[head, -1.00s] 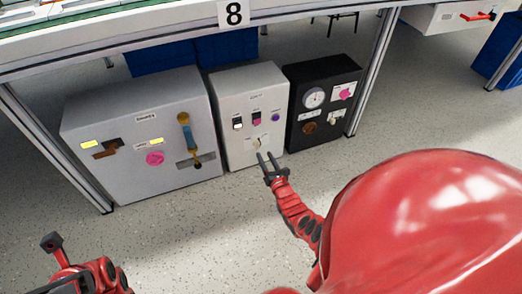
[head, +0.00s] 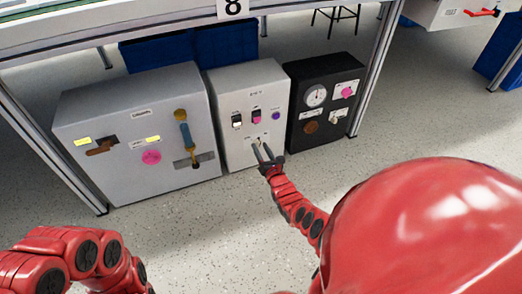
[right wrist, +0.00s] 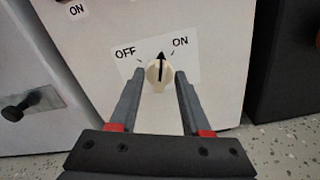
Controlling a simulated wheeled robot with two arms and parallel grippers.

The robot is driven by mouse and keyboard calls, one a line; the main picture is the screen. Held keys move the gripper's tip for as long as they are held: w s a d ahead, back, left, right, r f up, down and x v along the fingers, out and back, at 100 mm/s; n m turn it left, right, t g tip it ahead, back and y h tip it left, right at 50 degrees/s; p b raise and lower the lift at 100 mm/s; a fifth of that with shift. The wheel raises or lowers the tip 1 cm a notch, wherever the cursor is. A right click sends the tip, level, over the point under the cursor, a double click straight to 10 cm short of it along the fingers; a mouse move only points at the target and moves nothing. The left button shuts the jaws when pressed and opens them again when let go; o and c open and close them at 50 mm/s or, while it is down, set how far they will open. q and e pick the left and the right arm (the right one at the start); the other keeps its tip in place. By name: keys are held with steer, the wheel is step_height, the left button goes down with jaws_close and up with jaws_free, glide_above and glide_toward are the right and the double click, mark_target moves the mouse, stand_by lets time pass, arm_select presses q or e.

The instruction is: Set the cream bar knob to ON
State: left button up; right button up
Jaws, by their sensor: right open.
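The cream bar knob (right wrist: 160,75) sits low on the front of the white box (head: 246,88). In the right wrist view it lies between the OFF and ON labels, and its dark arrow points nearly straight up, between the two. My right gripper (right wrist: 158,82) is open, with one finger on each side of the knob; I cannot tell whether they touch it. In the head view the right gripper (head: 264,152) covers most of the knob. My left arm shows at the lower left of the head view, but its gripper is out of view.
A large grey box (head: 100,165) with a lever and handles stands to the left. A black box (head: 325,75) with a gauge stands close on the right. Table legs flank the row. Blue bins (head: 160,52) are behind. The speckled floor in front is clear.

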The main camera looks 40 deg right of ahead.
jaws_close()
stand_by(0.5)
arm_select(q)
steer(key=shift+s+a+f+t, duration=0.3)
steer(key=shift+a+f+t, duration=0.4)
steer(key=shift+f+t, duration=0.15)
arm_select(e)
steer(key=m, duration=0.5)
steer(key=shift+m, duration=0.3)
jaws_free()
steer(key=shift+f, duration=0.1)
